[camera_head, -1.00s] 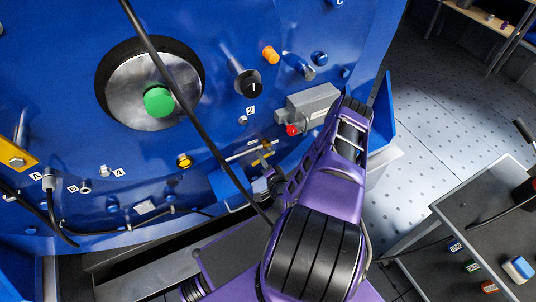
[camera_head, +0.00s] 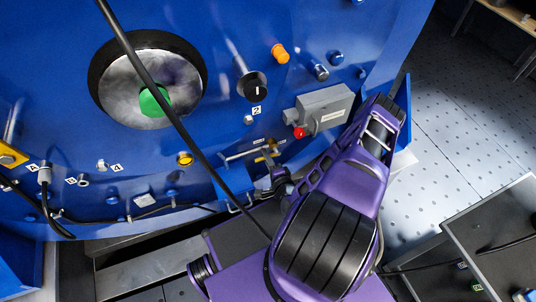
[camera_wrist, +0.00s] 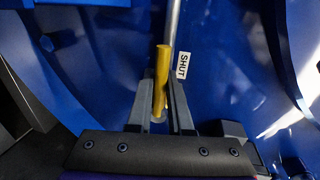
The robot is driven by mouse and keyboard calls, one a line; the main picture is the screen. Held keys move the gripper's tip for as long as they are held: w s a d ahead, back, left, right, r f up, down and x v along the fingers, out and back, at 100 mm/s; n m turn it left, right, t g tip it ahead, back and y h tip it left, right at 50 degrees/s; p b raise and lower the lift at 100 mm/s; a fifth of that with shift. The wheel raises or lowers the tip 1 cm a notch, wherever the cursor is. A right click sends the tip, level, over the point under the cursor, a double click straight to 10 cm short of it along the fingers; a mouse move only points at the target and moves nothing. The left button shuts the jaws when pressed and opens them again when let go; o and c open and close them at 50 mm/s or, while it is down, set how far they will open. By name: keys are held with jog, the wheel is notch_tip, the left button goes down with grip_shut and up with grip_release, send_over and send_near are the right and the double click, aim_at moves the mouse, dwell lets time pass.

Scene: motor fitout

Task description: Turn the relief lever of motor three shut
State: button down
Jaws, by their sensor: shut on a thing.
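The relief lever (camera_wrist: 161,72) is a yellow handle on a blue panel. In the wrist view it stands nearly upright in the picture, between the two fingers of my gripper (camera_wrist: 160,98), which is shut on it. A white label reading SHUT (camera_wrist: 183,65) is just right of the lever's upper end, and a grey pipe runs up behind it. In the head view the yellow lever (camera_head: 268,152) shows small beside the pipe, partly hidden, with my gripper (camera_head: 272,172) at it. The number of this motor cannot be read in these views.
A grey box with a red button (camera_head: 299,132) sits above right of the lever. A black cable (camera_head: 180,120) crosses the blue panel. A black knob (camera_head: 252,86), an orange cap (camera_head: 280,54) and a green hub (camera_head: 154,100) are higher up. A dark cart stands at lower right.

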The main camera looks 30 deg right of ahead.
jog(key=shift+a, duration=0.1)
dwell(0.3)
jog(key=c, duration=0.8)
grip_release()
jog(key=shift+c, duration=0.2)
jog(key=p+v, duration=0.1)
jog(key=v, duration=1.6)
jog(key=shift+s+r+p, duration=0.2)
jog(key=shift+s+p, duration=0.05)
jog(key=shift+p, duration=0.05)
